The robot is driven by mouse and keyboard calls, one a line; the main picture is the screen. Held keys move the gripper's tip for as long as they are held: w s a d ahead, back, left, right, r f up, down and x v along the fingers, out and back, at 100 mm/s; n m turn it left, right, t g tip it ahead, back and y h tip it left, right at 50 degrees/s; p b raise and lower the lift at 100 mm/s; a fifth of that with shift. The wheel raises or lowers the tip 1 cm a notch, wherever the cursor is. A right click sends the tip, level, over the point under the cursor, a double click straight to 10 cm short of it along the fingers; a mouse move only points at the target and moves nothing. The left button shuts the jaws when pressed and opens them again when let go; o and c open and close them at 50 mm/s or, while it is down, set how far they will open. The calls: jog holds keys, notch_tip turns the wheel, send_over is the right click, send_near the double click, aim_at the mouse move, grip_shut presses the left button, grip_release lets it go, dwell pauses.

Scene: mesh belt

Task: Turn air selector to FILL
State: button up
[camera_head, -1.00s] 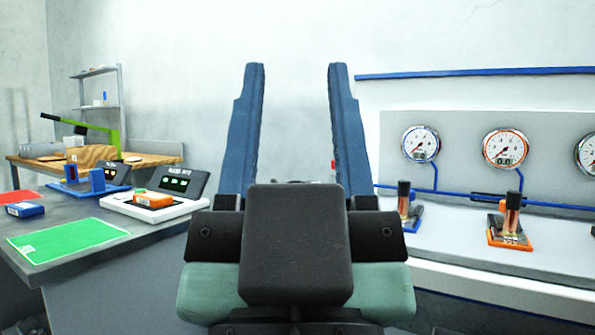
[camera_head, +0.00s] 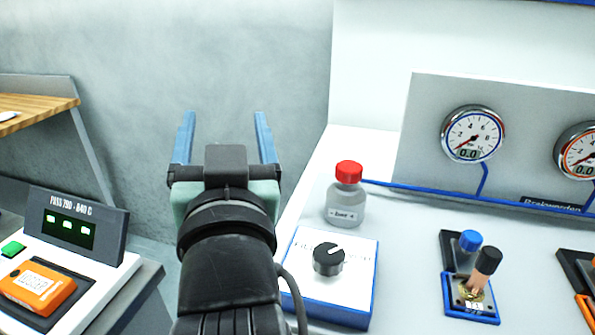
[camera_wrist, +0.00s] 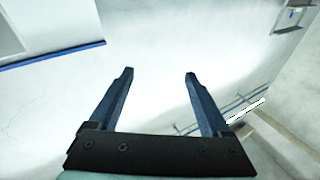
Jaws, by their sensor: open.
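The air selector is a black round knob (camera_head: 328,259) with a white pointer line, on a white plate with a blue edge (camera_head: 343,312) on the bench at lower middle in the head view. The pointer is turned toward the upper right. In the wrist view my gripper (camera_wrist: 159,75) shows open fingers with only wall beyond; the knob is not in that view.
A grey bottle with a red cap (camera_head: 346,196) stands just behind the selector. Pressure gauges (camera_head: 472,134) are on the panel at right, above a small fixture with a black-handled part (camera_head: 478,281). A tester with an orange block (camera_head: 38,287) stands at left.

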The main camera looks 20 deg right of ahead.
jog(key=d+f+m+g+p, duration=0.15)
jog(key=d+g+p, duration=0.45)
jog(key=p, duration=1.1)
jog(key=m+g+p, duration=0.3)
jog(key=g+p, duration=0.7)
jog(key=p, duration=0.9)
send_near(329, 253)
jog(key=p+x, duration=0.1)
jog(key=x, duration=0.7)
jog(key=shift+w+f, duration=0.1)
jog(key=shift+f, duration=0.2)
grip_shut()
